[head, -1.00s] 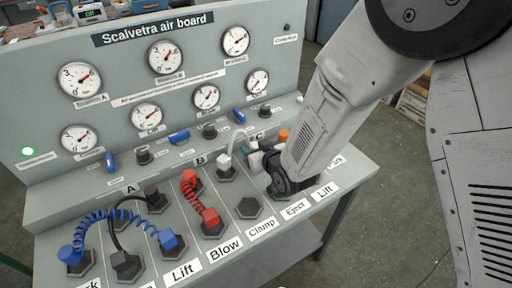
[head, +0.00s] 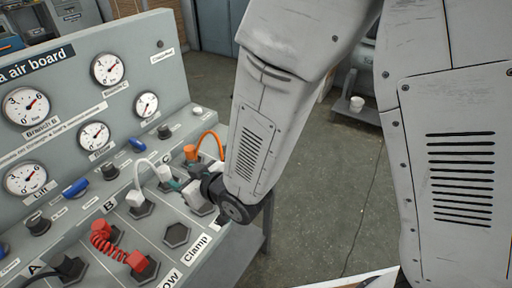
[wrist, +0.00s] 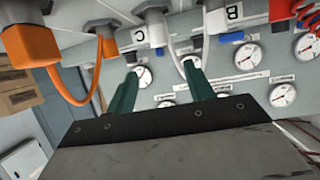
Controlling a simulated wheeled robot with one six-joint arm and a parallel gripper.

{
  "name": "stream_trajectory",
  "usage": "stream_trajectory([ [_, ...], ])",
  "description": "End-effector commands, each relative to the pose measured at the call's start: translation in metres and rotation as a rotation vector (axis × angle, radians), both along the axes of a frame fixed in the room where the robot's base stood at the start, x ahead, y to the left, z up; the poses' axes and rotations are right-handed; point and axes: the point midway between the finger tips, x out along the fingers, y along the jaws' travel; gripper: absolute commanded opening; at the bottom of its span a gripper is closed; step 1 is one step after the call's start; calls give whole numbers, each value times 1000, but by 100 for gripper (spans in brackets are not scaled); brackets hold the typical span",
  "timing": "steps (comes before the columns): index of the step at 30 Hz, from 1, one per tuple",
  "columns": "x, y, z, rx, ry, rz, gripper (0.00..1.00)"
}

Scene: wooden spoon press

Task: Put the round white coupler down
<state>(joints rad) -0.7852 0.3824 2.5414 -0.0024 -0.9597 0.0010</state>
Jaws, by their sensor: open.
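The round white coupler (head: 163,173) sits at the row marked C, on the end of a white hose (head: 144,163). In the wrist view the coupler (wrist: 155,30) stands at a grey socket, between and just beyond my teal fingertips. My gripper (head: 174,184) is open around or close beside it; contact cannot be told. The fingers also show in the wrist view (wrist: 160,80). The hose's other end is a white square coupler (head: 135,199) on a dark socket. My wrist hides part of the deck.
An orange coupler (head: 190,152) with an orange hose stands just behind my gripper. A red coiled hose (head: 104,246) lies to the left. An empty hexagonal socket (head: 176,234) is in front, by the Clamp label. Gauges and blue levers (head: 75,188) line the panel behind.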

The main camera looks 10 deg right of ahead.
Motion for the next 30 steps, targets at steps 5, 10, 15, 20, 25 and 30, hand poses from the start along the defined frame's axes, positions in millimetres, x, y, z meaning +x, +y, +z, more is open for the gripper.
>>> stream_trajectory([
  [5,4,-4,3,-6,6,-11,53],
  [10,28,-46,28,-76,84,-102,53],
  [15,40,-132,68,-194,249,-259,53],
  [20,16,-218,105,-288,435,-403,53],
  [25,-45,-299,141,-359,650,-545,53],
  [30,-121,-349,169,-398,848,-653,53],
])
